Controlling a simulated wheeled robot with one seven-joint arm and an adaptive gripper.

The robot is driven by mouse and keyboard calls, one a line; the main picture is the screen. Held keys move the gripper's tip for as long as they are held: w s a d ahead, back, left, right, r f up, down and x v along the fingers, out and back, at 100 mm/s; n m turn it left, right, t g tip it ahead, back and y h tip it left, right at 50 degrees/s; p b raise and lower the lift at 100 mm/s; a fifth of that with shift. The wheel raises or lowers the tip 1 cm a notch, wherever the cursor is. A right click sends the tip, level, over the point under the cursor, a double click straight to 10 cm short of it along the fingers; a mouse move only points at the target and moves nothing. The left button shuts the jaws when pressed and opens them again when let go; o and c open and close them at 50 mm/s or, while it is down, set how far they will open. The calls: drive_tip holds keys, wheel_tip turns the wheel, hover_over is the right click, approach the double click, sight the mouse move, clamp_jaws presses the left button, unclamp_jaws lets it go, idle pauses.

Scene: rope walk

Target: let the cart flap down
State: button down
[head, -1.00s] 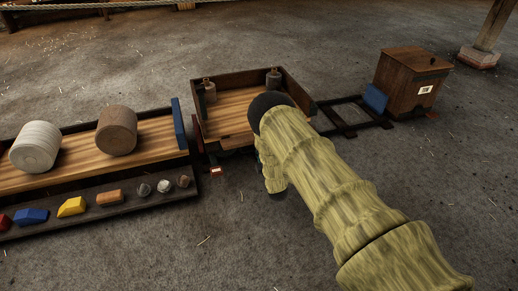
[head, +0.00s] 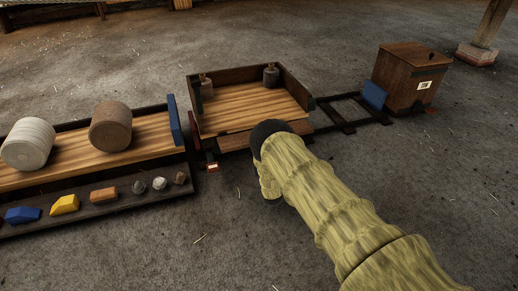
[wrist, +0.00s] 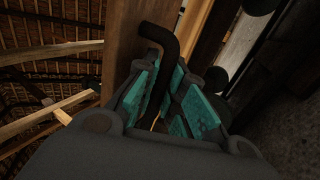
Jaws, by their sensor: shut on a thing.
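The wooden cart (head: 197,105) stands in the middle of the head view, with a plank deck and dark raised walls. Its flap (head: 236,141) shows as a brown board along the near edge, partly hidden by my arm, and looks tilted outward; its exact angle is unclear. In the wrist view a dark bent handle (wrist: 161,36) runs down between the teal pads of my gripper (wrist: 168,85). My gripper is shut on this handle, beside a brown board (wrist: 121,40). In the head view my arm hides the fingers and the handle.
A long platform (head: 60,179) at left carries a pale roll (head: 28,144) and a brown roll (head: 110,126), with several small blocks on its front ledge. Dark rails (head: 350,110) lead right to a wooden box (head: 411,80). The near floor is clear.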

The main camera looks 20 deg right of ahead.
drive_tip(key=c, duration=1.8)
unclamp_jaws()
drive_tip(key=shift+a+r, duration=0.1)
drive_tip(key=shift+a, duration=0.05)
drive_tip(key=shift+o, duration=0.2)
drive_tip(key=v, duration=0.7)
drive_tip(key=shift+s, duration=0.2)
